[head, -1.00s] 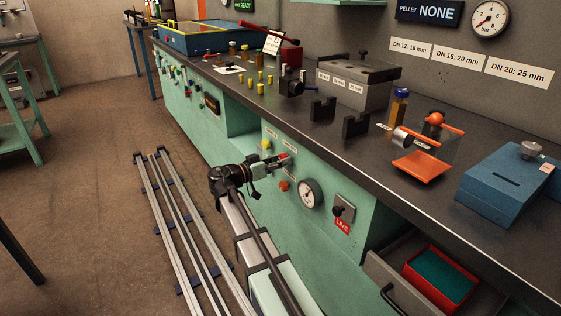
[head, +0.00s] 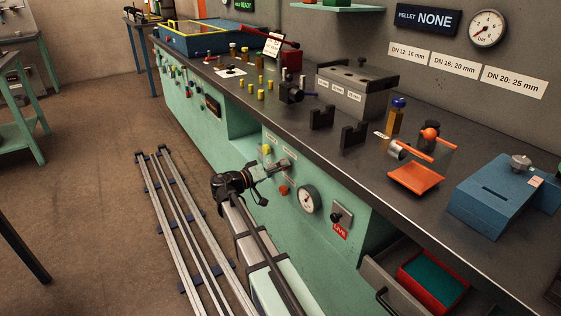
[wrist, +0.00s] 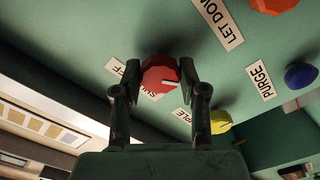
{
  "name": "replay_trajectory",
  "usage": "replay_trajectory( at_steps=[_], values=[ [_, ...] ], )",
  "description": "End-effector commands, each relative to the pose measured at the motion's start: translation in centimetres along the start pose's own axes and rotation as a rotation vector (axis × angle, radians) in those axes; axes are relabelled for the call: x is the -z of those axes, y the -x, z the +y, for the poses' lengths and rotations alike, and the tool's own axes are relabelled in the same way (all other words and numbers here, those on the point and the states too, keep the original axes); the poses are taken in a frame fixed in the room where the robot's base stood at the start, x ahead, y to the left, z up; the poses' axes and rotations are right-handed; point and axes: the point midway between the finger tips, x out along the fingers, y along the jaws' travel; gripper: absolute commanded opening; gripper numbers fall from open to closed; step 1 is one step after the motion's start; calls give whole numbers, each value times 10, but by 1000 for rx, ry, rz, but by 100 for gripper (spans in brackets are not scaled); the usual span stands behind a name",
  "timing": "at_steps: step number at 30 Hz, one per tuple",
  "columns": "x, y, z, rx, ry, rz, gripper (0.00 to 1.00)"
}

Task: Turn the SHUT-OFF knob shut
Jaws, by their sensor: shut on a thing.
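In the head view my gripper (head: 276,167) reaches the green panel front (head: 240,151) and hides the knob.
An orange LET DOWN knob (wrist: 274,4), a blue PURGE knob (wrist: 300,75) and a yellow knob (wrist: 220,121) sit nearby on the panel. A gauge (head: 307,199) and a LIVE switch (head: 340,215) are to the right. An open drawer (head: 376,280) juts out at lower right.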

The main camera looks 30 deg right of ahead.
Motion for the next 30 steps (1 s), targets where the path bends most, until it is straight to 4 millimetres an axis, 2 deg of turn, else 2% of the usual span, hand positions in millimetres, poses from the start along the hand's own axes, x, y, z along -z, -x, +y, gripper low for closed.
replay_trajectory(
  at_steps=[21,30],
  values=[
    [3,-1,4,0,676,-1,7],
    [2,-1,3,-1,890,-1,7]
  ],
)
